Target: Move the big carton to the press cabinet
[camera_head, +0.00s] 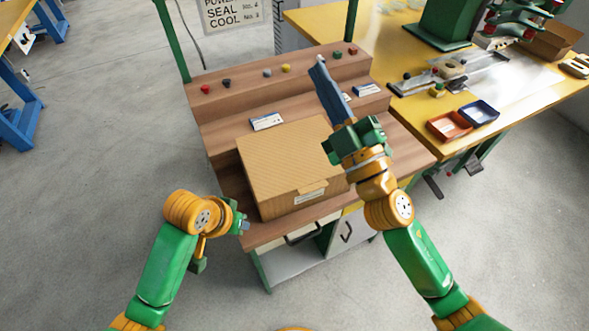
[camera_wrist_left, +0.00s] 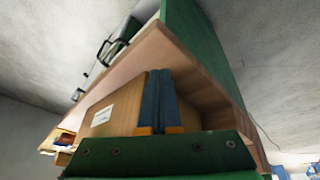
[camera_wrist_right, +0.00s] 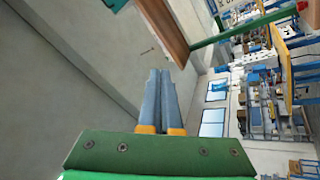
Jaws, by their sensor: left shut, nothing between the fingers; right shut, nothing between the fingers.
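The big carton (camera_head: 285,158) is a closed tan cardboard box with a white label on its front. It sits on the lower step of a wooden stepped bench (camera_head: 218,115), which is the top of a cabinet with a handle (camera_head: 304,233). My left gripper (camera_head: 243,226) is shut and empty, close to the carton's left front corner; I cannot tell whether it touches. The carton (camera_wrist_left: 118,106) also shows behind the shut fingers in the left wrist view. My right gripper (camera_head: 322,75) is shut and empty, raised above the carton's right side, hiding part of its right edge.
Coloured knobs (camera_head: 268,72) and label cards (camera_head: 266,122) are on the bench steps. To the right, a yellow table (camera_head: 425,135) carries an orange tray (camera_head: 449,125), a blue tray (camera_head: 479,112) and a green machine (camera_head: 445,22). The grey floor on the left (camera_head: 100,130) is clear.

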